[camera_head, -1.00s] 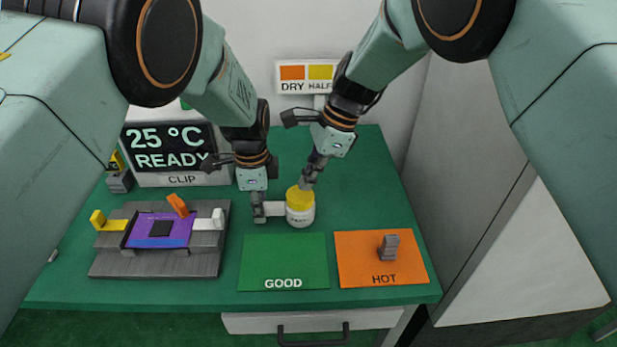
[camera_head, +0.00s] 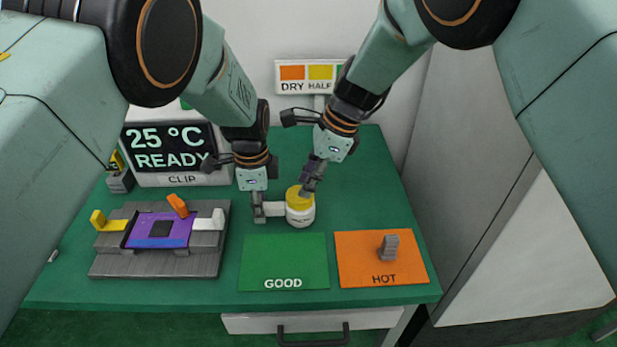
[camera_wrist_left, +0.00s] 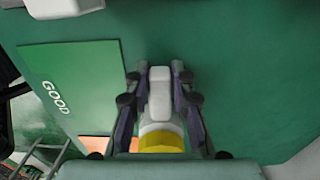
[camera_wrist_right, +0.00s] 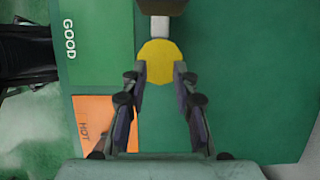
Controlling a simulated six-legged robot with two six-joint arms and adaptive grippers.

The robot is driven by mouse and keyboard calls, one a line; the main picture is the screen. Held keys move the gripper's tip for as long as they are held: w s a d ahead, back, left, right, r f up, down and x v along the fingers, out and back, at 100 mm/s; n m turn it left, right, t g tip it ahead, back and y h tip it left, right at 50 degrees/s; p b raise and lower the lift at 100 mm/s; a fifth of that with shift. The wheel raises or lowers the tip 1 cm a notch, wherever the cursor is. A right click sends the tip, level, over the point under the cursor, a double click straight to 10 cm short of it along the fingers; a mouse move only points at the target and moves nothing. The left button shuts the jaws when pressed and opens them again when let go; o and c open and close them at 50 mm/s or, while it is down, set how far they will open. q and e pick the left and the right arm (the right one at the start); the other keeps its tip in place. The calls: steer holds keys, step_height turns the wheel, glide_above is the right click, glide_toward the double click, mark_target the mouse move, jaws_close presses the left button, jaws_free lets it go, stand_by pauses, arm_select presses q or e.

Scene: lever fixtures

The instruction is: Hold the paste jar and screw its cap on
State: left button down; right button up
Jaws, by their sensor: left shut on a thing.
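The white paste jar (camera_head: 300,216) stands upright on the green table behind the GOOD mat, with its yellow cap (camera_head: 294,194) on top. A pale handle (camera_head: 274,209) sticks out from the jar to the left. My left gripper (camera_head: 258,209) is shut on this handle, which also shows between its fingers in the left wrist view (camera_wrist_left: 159,95). My right gripper (camera_head: 305,190) is at the cap from above right. In the right wrist view its fingertips (camera_wrist_right: 160,74) lie at the two sides of the round cap (camera_wrist_right: 160,62); I cannot tell whether they press on it.
A green GOOD mat (camera_head: 283,254) and an orange HOT mat (camera_head: 360,272) with a small grey post (camera_head: 389,247) lie in front. A grey fixture with coloured levers (camera_head: 112,263) stands at left. A display (camera_head: 176,150) and a DRY/HALF sign (camera_head: 292,77) stand behind.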

steer(key=shift+r, duration=0.15)
steer(key=shift+r, duration=1.35)
steer(key=n+g, duration=0.1)
steer(key=n, duration=0.2)
steer(key=w+n+g, duration=0.1)
steer(key=n, duration=0.2)
steer(key=shift+a+n+h, duration=0.15)
steer(key=shift+n+h, duration=0.15)
steer(key=shift+h, duration=0.1)
steer(key=n, duration=0.1)
steer(key=n+g, duration=0.1)
steer(key=n, duration=0.1)
steer(key=n+h, duration=0.1)
steer(key=shift+w+a+n+g, duration=0.25)
steer(key=shift+n+g, duration=0.05)
steer(key=shift+w+a+n+g+h, duration=0.15)
steer(key=shift+n+h, duration=0.15)
steer(key=shift+n, duration=0.45)
steer(key=shift+s+a+n+g+h, duration=0.15)
steer(key=shift+n+h, duration=0.15)
steer(key=shift+n, duration=0.45)
steer(key=shift+d, duration=0.1)
steer(key=shift+f, duration=0.1)
